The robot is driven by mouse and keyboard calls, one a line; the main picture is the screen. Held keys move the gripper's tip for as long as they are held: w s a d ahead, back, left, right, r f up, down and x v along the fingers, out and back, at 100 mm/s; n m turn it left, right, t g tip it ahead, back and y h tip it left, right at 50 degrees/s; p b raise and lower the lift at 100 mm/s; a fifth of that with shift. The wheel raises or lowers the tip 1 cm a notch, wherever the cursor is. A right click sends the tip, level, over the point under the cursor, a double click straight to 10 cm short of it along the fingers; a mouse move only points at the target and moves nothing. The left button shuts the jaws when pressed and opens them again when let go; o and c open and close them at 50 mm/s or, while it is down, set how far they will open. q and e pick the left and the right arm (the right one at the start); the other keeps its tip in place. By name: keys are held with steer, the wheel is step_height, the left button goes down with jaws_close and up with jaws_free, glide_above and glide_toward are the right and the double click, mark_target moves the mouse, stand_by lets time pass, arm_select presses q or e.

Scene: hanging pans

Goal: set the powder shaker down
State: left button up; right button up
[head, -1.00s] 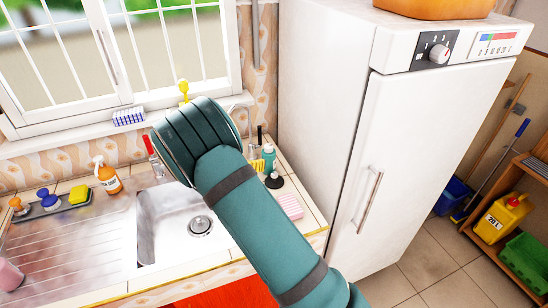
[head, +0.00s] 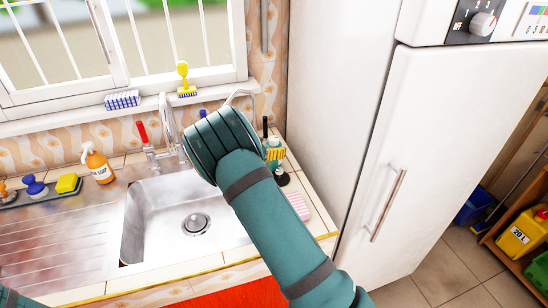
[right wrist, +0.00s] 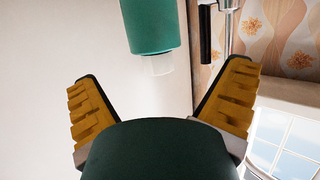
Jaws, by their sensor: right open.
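The powder shaker appears to be the green cylinder (right wrist: 143,25) with a clear end at the top of the right wrist view. It lies past my fingertips, with clear space between it and both fingers. In the head view one yellow finger (head: 275,154) shows in front of the shaker; my arm hides the rest. The shaker's base is hidden.
The sink (head: 160,235) and tap (head: 168,125) are left of my right arm. The tall white fridge (head: 425,150) bounds the right. An orange spray bottle (head: 98,167) is at left.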

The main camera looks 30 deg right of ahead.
mark_target(276, 140)
steer(key=shift+r+x, duration=0.2)
steer(key=shift+x, duration=3.15)
steer(key=shift+s+d, duration=0.1)
steer(key=shift+d, duration=0.05)
steer(key=c, duration=1.5)
